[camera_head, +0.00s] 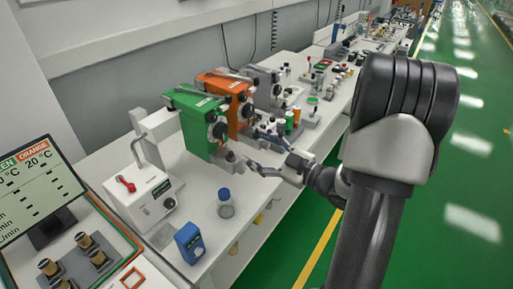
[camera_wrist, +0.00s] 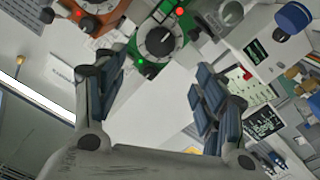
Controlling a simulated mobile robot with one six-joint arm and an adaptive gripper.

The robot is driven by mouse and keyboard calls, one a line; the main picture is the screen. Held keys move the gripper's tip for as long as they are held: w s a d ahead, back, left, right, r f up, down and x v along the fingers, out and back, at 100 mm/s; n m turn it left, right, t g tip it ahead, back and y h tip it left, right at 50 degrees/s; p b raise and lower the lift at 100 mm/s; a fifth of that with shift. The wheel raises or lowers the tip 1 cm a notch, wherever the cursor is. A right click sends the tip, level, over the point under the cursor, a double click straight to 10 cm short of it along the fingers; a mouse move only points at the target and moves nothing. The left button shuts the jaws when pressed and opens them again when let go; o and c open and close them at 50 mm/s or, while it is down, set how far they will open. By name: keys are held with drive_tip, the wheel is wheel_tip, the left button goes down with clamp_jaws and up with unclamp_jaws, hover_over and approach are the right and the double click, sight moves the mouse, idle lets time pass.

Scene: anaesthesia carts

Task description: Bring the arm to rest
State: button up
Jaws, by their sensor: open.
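My arm reaches in from the right in the head view, with my gripper (camera_head: 262,163) over the bench, in front of the green dial unit (camera_head: 196,118). In the wrist view my gripper (camera_wrist: 155,85) has its two fingers spread wide apart, with nothing between them. The green unit's dial (camera_wrist: 160,41) shows beyond the fingers, near the top middle. The orange dial unit (camera_head: 226,97) stands behind the green one. It also shows in the wrist view (camera_wrist: 92,8) at the top left.
A blue-capped bottle (camera_head: 225,204), a blue device (camera_head: 189,243) and a white box with a red lever (camera_head: 143,196) stand on the near bench. A monitor (camera_head: 35,190) is at the left. Several small items crowd the far bench. The green floor (camera_head: 470,200) at right looks clear.

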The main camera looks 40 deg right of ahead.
idle(0.3)
drive_tip(key=w+a+r+m+g+h, duration=0.35)
drive_tip(key=r+g+h, duration=0.2)
drive_tip(key=h, duration=0.25)
drive_tip(key=s+a+m+g, duration=0.2)
drive_tip(key=s+a, duration=0.3)
drive_tip(key=s, duration=0.3)
drive_tip(key=s+a+f+m+g+y, duration=0.1)
drive_tip(key=s+a+m+g, duration=0.1)
drive_tip(key=s+a, duration=0.4)
drive_tip(key=s+a+m+g+y, duration=0.1)
drive_tip(key=s+a, duration=0.5)
drive_tip(key=s, duration=0.6)
drive_tip(key=shift+f+m+g, duration=0.3)
drive_tip(key=shift+m+g, duration=0.15)
drive_tip(key=shift+g, duration=0.5)
